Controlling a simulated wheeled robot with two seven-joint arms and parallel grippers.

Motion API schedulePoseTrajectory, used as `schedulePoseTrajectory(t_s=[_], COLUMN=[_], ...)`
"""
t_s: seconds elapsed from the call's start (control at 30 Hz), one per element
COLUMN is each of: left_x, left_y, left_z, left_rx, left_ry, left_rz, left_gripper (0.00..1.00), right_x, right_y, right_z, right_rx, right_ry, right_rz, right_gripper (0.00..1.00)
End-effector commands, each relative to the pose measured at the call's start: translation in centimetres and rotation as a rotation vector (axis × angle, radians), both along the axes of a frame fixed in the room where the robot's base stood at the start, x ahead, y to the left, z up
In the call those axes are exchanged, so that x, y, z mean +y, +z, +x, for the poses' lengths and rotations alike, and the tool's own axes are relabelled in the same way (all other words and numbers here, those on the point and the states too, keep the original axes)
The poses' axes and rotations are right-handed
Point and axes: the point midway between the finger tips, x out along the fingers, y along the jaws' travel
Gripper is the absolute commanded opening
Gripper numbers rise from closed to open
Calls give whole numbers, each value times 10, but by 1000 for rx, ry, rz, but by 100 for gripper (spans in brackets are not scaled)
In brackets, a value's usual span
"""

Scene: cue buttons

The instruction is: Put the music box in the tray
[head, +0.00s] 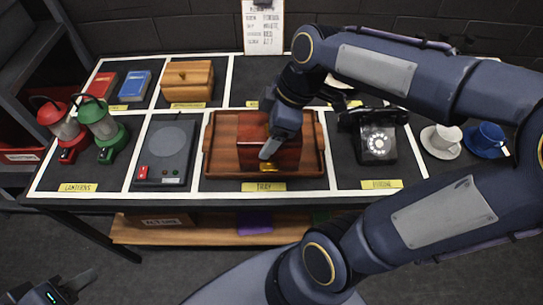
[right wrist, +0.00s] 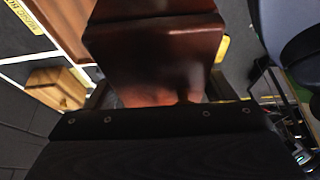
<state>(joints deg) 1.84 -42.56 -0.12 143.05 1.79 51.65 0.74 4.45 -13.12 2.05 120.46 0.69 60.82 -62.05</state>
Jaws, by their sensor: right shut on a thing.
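The music box (head: 287,155) is a dark reddish-brown, glossy wooden box with a brass-coloured patch low on its front. It fills the middle of the right wrist view (right wrist: 155,50). My right gripper (head: 270,148) is shut on it from above. The box is within the outline of the brown wooden tray (head: 318,168) in the head view; I cannot tell whether it touches the tray floor. My left gripper (head: 62,291) is low at the bottom left, away from the table, and its jaws are unclear.
Left of the tray is a grey device (head: 167,150) with a red switch; right is a black telephone (head: 376,140). Behind are a light wooden box (head: 188,82) and two books. Lanterns (head: 103,128) stand far left, cups (head: 442,140) far right. My right arm hides the back right.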

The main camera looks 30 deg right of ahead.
Motion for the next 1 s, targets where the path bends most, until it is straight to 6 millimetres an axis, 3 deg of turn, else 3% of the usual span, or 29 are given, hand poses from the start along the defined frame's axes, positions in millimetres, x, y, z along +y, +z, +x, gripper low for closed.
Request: schedulePoseTrajectory(t_s=[0.17,0.6,0.8,1.0], left_x=[0,0,0,0], left_y=[-6,7,8,9], left_z=[0,0,0,0], left_rx=[0,-1,0,0], left_ry=[0,0,0,0], left_rz=[0,0,0,0], left_gripper=[36,36,36,36], right_x=[3,-50,-65,-72], right_y=[-2,-43,-78,-92], right_z=[-5,68,90,100], right_rx=[-4,2,0,-3], right_ry=[19,18,18,20], right_rz=[-7,-7,-7,-8], right_gripper=[5,5,5,5])
